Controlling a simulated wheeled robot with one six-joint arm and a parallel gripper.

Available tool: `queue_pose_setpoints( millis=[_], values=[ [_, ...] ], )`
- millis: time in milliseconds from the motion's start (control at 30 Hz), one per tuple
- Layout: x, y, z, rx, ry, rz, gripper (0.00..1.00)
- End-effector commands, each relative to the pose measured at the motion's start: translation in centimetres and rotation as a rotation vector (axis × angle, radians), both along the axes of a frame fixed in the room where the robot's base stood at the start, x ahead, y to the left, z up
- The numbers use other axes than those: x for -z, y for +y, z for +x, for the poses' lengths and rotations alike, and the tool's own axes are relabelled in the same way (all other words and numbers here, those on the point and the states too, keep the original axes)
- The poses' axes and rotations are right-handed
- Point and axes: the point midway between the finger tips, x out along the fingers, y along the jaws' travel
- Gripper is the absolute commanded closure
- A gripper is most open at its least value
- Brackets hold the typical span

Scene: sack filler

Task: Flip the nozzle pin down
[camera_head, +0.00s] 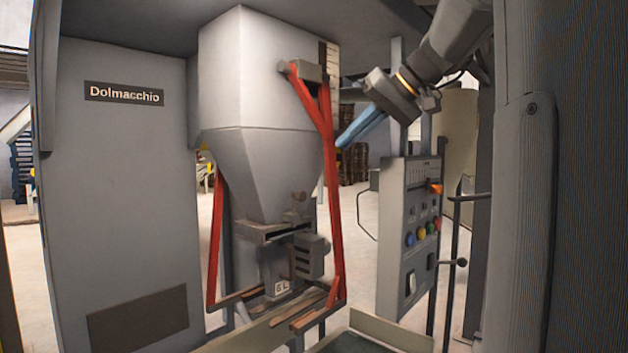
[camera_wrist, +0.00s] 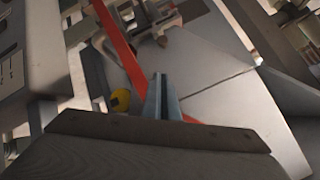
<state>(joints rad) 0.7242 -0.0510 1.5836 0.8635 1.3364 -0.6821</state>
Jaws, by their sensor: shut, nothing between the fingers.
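The filling nozzle assembly (camera_head: 277,268) hangs under the grey hopper (camera_head: 262,165) in the head view, with a small white label low on it. I cannot make out the nozzle pin for certain at this size. My gripper (camera_head: 343,143) has blue fingers, shut and empty. It is raised at the right of the hopper, beside the red frame bar, well above the nozzle. In the wrist view my gripper (camera_wrist: 160,78) points toward the red bar and the hopper's grey sloping side (camera_wrist: 225,100).
A red frame (camera_head: 332,190) stands around the nozzle, with crossbars at its foot. A control panel (camera_head: 412,235) with coloured buttons and an orange switch stands to the right. A grey cabinet (camera_head: 120,200) marked Dolmacchio fills the left. A yellow round part (camera_wrist: 120,100) shows in the wrist view.

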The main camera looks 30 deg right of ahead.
Motion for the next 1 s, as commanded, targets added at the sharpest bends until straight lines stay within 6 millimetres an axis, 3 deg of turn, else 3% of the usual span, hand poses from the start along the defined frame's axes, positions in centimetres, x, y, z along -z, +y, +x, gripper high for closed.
queue_pose_setpoints(
  millis=[533, 800, 1000],
  values=[
    [5.9, 3.8, 6.5, -0.003, 0.004, 0.002, 1.00],
    [8.9, 5.3, 6.4, 0.000, 0.003, 0.001, 1.00],
    [9.5, 5.6, 6.4, 0.000, 0.002, -0.001, 1.00]
  ],
)
